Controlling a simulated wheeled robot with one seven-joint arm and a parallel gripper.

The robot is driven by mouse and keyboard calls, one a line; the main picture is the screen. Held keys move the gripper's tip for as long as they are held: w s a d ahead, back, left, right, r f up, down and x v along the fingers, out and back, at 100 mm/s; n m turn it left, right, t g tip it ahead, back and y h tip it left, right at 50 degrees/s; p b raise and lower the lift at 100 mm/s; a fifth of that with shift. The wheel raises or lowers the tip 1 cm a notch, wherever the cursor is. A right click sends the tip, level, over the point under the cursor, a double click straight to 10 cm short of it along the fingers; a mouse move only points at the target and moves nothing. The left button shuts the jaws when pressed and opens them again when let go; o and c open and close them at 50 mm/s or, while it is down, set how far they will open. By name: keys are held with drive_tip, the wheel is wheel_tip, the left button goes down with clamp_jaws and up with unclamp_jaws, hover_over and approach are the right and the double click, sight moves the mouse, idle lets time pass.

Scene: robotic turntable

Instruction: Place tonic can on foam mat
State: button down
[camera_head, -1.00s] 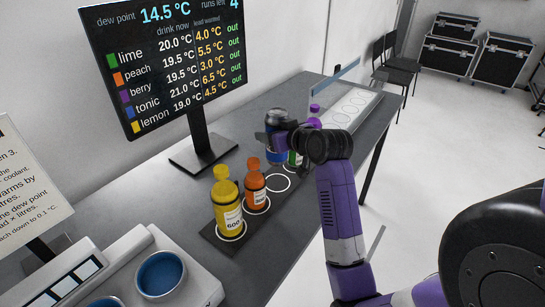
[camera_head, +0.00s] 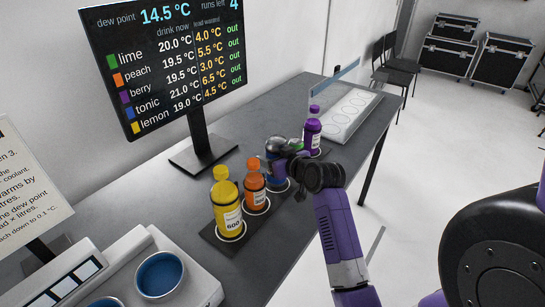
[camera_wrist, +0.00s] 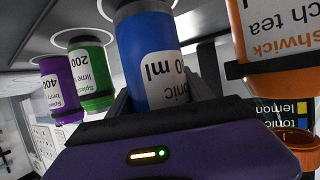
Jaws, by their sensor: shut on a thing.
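The blue tonic can (camera_head: 274,170), with a dark top, is upright between the fingers of my gripper (camera_head: 284,155). In the wrist view the tonic can (camera_wrist: 155,65) fills the middle, with a finger on each side. The can is at the middle circle of the dark foam mat (camera_head: 213,236), just beyond the orange bottle. Its lower end is at or very near the mat; I cannot tell whether it touches. The circle beneath it is mostly hidden.
The orange peach bottle (camera_head: 255,188) stands close beside the can, then the yellow bottle (camera_head: 227,207). The green lime drink (camera_wrist: 92,75) and purple berry bottle (camera_head: 313,130) stand on the other side. A monitor (camera_head: 165,60) stands behind; a white tray (camera_head: 345,118) lies beyond.

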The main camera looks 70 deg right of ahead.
drive_tip(key=shift+c, duration=2.1)
unclamp_jaws()
drive_tip(key=shift+f, duration=0.15)
drive_tip(key=v, duration=1.2)
drive_tip(key=shift+r+b, duration=0.2)
drive_tip(key=shift+b, duration=0.25)
